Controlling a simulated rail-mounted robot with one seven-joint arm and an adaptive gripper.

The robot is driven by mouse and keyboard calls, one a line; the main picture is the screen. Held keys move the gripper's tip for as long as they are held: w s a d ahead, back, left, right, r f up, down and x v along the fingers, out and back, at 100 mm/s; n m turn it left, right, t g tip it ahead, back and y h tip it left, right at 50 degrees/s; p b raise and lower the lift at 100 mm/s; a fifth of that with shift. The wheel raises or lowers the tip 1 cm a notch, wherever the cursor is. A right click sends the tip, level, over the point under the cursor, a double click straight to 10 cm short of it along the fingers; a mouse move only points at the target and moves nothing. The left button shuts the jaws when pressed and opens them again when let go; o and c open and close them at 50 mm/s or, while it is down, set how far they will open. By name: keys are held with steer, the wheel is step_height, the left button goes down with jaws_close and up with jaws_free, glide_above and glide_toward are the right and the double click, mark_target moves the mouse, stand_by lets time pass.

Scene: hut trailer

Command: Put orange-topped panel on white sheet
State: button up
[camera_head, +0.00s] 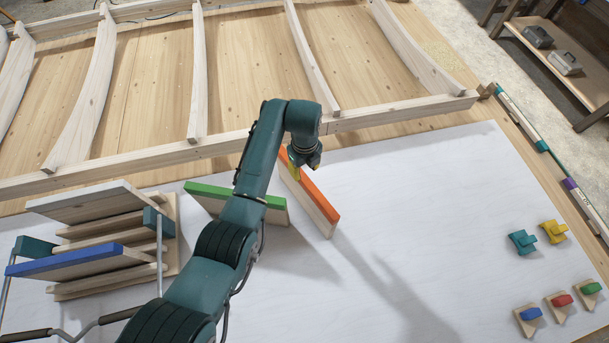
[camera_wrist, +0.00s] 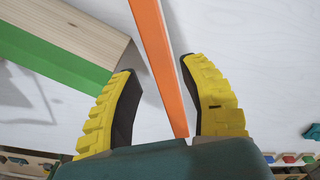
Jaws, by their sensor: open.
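The orange-topped panel (camera_head: 319,201) stands on its long edge on the white sheet (camera_head: 430,190), its far end behind my gripper (camera_head: 294,171). In the wrist view, its orange top edge (camera_wrist: 158,50) runs between the two yellow fingers of my gripper (camera_wrist: 160,68). The fingers are open, with a gap visible on both sides of the panel. In the head view, my gripper is over the panel's far end. I cannot tell how far down the fingers reach beside it.
A green-topped panel (camera_head: 207,190) stands just left, partly behind my arm. A wooden rack (camera_head: 171,240) at left holds a blue-topped panel (camera_head: 75,262) and a white-topped one (camera_head: 90,202). A wooden frame (camera_head: 400,113) borders the sheet. Small coloured blocks (camera_head: 553,231) lie at right; mid-right is clear.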

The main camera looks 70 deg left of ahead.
step_height(320, 180, up, 6)
steer(key=shift+f, duration=0.1)
steer(key=w+d+r+n+t+y, duration=0.25)
steer(key=w+d+r, duration=0.2)
steer(key=w, duration=0.35)
steer(key=w+d+r+n+t+y, duration=0.25)
steer(key=w+d+r, duration=0.2)
steer(key=w, duration=0.25)
steer(key=w+d+r+n+t, duration=0.2)
steer(key=w+d+r+t, duration=0.1)
steer(key=d+r, duration=0.3)
steer(key=w+d+r+n+t, duration=0.1)
steer(key=w+d+r+t, duration=0.25)
steer(key=d+r, duration=0.3)
steer(key=s+d+r+n+t+h, duration=0.25)
steer(key=d+r+t, duration=0.35)
steer(key=d+r, duration=0.75)
steer(key=s+d+r+n+t+h, duration=0.3)
steer(key=s+d+r+n+t, duration=0.1)
steer(key=s+d+r, duration=0.5)
steer(key=shift+s+d+t, duration=0.35)
steer(key=shift+s+d, duration=0.2)
steer(key=shift+d, duration=0.25)
